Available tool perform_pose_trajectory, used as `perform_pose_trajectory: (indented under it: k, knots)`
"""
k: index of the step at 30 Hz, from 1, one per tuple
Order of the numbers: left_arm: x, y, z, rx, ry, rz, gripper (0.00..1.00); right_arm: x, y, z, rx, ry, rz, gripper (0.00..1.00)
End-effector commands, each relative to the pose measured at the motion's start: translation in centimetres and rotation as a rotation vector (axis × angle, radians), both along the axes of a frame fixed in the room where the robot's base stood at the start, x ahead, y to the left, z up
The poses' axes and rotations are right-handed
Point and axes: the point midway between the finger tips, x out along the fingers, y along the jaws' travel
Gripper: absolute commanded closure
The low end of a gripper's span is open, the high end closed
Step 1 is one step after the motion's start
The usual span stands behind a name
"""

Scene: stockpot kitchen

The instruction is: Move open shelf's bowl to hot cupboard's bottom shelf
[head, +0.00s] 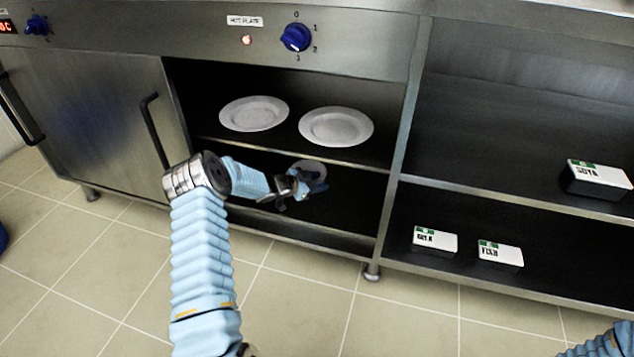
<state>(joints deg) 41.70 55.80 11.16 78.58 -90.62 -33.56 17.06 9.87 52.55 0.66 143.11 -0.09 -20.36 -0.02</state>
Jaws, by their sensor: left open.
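The hot cupboard (290,242) is open in its middle bay, with an upper and a bottom shelf. A small pale round thing, which looks like the bowl (309,167), is in the bottom shelf space, partly hidden by my left gripper. My left gripper (309,184) is open and reaches into that space, right at the bowl's near side. I cannot tell whether the fingers touch it. The open shelf (500,187) on the right shows no bowl. Only a piece of my right arm shows at the bottom right corner; its gripper is out of view.
Two white plates (254,113) and (336,127) lie on the cupboard's upper shelf, just above my left gripper. The cupboard door (110,120) with its handle is at the left. Labelled boxes (598,180), (435,241) and (500,254) stand on the open shelf. The tiled floor in front is clear.

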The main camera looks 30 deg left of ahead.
Motion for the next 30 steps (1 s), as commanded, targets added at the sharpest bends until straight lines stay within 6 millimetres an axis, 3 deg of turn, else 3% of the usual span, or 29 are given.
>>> perform_pose_trajectory:
  k: [5,18,30]
  knots:
    - [-1.4,0.6,1.1,0.001,0.0,0.0,0.57,0.0,0.0,0.7,0.0,0.001,0.0,0.57]
    - [-9.2,3.6,4.6,0.001,-0.001,0.0,0.57,-0.1,0.0,2.4,0.002,0.005,0.003,0.57]
    - [-10.3,4.0,5.0,0.0,0.0,0.0,0.57,-0.1,0.1,2.5,0.002,0.006,0.003,0.57]
